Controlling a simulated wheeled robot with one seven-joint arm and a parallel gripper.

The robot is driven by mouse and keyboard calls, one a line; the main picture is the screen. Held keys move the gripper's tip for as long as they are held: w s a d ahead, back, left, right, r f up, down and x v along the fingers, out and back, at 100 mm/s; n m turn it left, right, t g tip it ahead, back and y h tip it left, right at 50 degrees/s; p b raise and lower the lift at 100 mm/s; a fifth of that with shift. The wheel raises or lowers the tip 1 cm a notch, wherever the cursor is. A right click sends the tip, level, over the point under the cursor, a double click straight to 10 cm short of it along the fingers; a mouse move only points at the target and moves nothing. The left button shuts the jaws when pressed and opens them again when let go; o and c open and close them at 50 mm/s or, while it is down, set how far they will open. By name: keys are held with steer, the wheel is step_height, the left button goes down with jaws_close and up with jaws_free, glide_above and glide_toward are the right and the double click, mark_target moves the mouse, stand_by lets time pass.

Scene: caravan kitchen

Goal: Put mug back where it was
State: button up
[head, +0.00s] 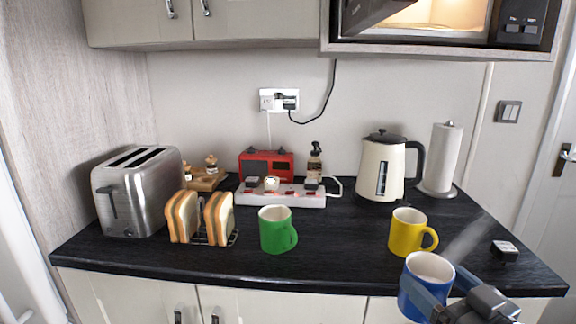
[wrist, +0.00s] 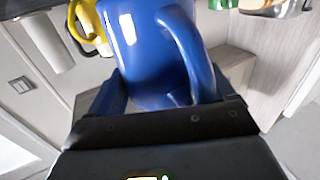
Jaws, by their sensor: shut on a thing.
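A blue mug (head: 424,278) with a white inside is held by my gripper (head: 432,296) at the lower right, in front of the counter's front edge. In the wrist view the blue mug (wrist: 150,50) fills the space between the fingers (wrist: 160,92), with its handle toward the right. A yellow mug (head: 407,232) stands upright on the counter just behind the blue mug, and it also shows in the wrist view (wrist: 92,25). A green mug (head: 274,230) stands on the counter near the middle. My gripper is shut on the blue mug.
On the dark counter (head: 340,240) stand a toaster (head: 137,195), a bread rack (head: 214,232), a power strip (head: 281,195), a red radio (head: 266,165), a kettle (head: 382,170) and a paper towel roll (head: 442,157). A small dark object (head: 504,250) lies at right. The counter between the green and yellow mugs is clear.

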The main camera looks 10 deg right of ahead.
steer(key=w+a+f+y, duration=0.1)
steer(key=w+a+f, duration=0.1)
steer(key=a+f, duration=0.2)
steer(key=w+a+f+n, duration=0.1)
steer(key=a+f, duration=0.3)
steer(key=f, duration=0.4)
steer(key=shift+w+f+y, duration=0.3)
steer(key=shift+w+y, duration=0.1)
steer(key=shift+w, duration=0.05)
steer(key=s+f+m+h, duration=0.1)
steer(key=s+f+h, duration=0.1)
steer(key=f, duration=0.5)
steer(key=s+f+m+h, duration=0.2)
steer(key=s+f, duration=0.3)
steer(key=f, duration=0.3)
steer(key=shift+f+h, duration=0.2)
steer(key=shift+h, duration=0.4)
steer(key=shift+a, duration=0.2)
